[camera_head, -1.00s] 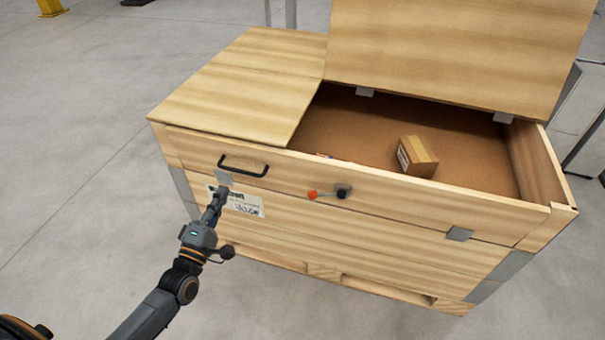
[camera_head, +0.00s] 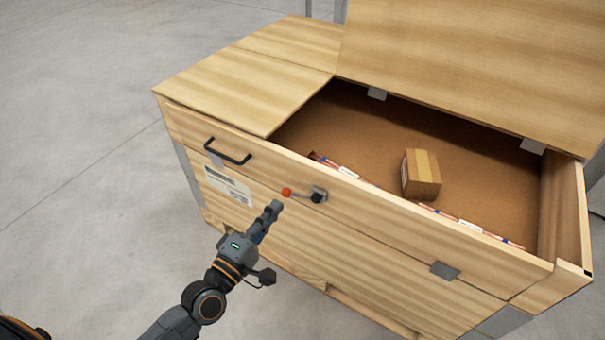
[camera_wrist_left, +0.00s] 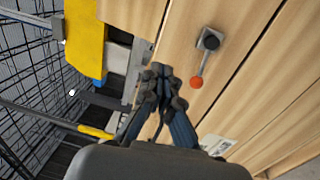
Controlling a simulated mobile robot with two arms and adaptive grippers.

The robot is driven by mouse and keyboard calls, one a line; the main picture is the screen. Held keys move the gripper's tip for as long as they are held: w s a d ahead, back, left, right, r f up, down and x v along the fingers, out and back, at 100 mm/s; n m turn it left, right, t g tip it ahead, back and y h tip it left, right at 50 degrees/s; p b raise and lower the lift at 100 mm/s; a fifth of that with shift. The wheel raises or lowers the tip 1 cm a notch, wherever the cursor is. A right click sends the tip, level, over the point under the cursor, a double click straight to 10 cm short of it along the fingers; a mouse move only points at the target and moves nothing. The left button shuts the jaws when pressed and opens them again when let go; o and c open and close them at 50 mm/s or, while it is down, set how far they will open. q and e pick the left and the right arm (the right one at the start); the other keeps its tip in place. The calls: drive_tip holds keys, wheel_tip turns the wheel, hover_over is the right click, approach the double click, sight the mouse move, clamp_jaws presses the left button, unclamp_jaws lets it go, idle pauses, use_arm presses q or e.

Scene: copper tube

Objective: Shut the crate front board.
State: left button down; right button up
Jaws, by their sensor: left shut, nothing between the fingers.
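The wooden crate's front board (camera_head: 415,225) stands upright along the crate's front, below the open top. A black bar handle (camera_head: 228,152) is on its left part. A latch (camera_head: 317,195) with a red-tipped lever (camera_head: 287,192) is at the board's middle; the latch also shows in the left wrist view (camera_wrist_left: 209,41). The lever points left in the head view. My left gripper (camera_head: 273,208) is shut and empty, in front of the crate just below the red knob. In the left wrist view its fingertips (camera_wrist_left: 160,72) are beside the red knob (camera_wrist_left: 196,82), apart from it. My right gripper is not in view.
The crate lid (camera_head: 460,60) is raised on the right. A small cardboard box (camera_head: 421,175) and several long wrapped pieces (camera_head: 470,227) lie inside. A grey hinge plate (camera_head: 445,270) is on the front. Floor left of the crate is clear.

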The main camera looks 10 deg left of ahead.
sight(306, 166)
use_arm(q)
drive_tip(key=x, duration=1)
drive_tip(key=shift+w, duration=0.1)
drive_tip(key=shift+w+d+r, duration=0.1)
drive_tip(key=shift+w+d, duration=0.15)
drive_tip(key=shift+w, duration=0.45)
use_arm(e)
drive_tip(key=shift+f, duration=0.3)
use_arm(q)
drive_tip(key=shift+w+d+r, duration=0.1)
drive_tip(key=shift+w, duration=0.2)
drive_tip(key=shift+w+d+r, duration=0.2)
drive_tip(key=shift+w, duration=0.3)
drive_tip(key=shift+w+d, duration=0.1)
drive_tip(key=shift+w, duration=0.2)
drive_tip(key=shift+r, duration=0.15)
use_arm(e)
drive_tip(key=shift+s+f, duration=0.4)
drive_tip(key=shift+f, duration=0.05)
